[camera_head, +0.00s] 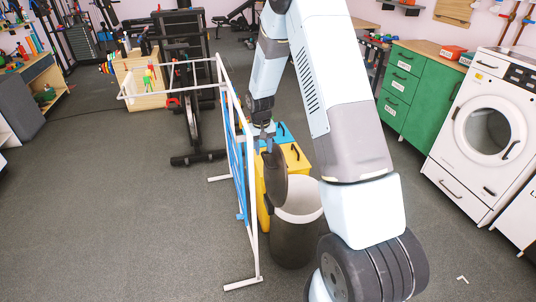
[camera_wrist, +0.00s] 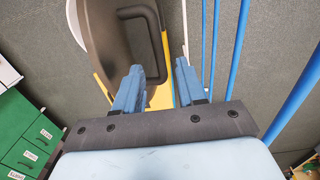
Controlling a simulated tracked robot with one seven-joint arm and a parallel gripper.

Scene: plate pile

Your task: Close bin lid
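The bin (camera_head: 296,240) is a round dark grey container with a pale inside, and its mouth is uncovered. Its dark grey lid (camera_head: 275,176) stands upright at the bin's left-back side. My gripper (camera_head: 266,140) is just above the lid's upper end in the head view. In the wrist view my gripper (camera_wrist: 158,82) has its two blue fingers apart, with the lid's right part beyond them. Whether they touch the lid cannot be told.
A yellow bin (camera_head: 297,158) and a blue one (camera_head: 284,131) stand behind the open bin. A white drying rack (camera_head: 249,215) with blue bars stands close on the left. A green cabinet (camera_head: 402,90) and a washing machine (camera_head: 484,130) are at right. The floor at left is clear.

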